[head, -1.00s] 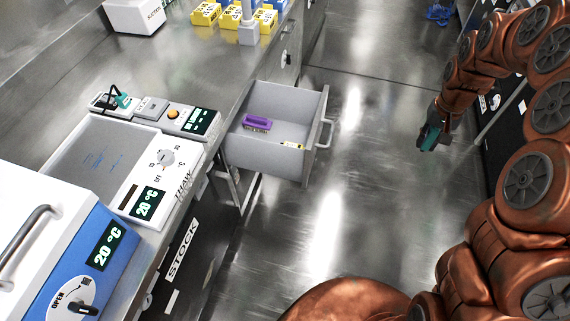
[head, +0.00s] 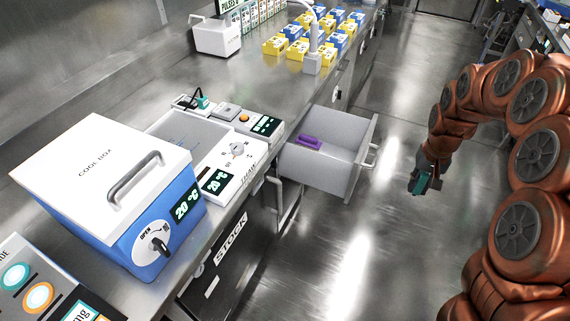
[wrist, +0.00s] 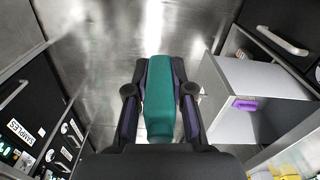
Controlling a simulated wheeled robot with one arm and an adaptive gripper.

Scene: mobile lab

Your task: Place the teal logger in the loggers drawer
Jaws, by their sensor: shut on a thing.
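The teal logger (wrist: 159,95) is held between the two fingers of my gripper (wrist: 159,100) in the wrist view. In the head view my gripper (head: 424,184) hangs over the open floor, to the right of the drawer, with part of the teal logger (head: 423,183) showing. An open grey drawer (head: 322,172) stands out from the bench, with a purple logger (head: 309,142) inside near its back. The same drawer shows at the right in the wrist view (wrist: 228,92), with the purple logger (wrist: 244,104) in it. The drawer's label is not readable here.
A white and blue cool box (head: 108,175) and a thaw unit (head: 232,170) stand on the bench. Another teal item (head: 201,102) sits on the bench behind them. Yellow and blue boxes (head: 297,49) stand farther back. The floor between drawer and gripper is clear.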

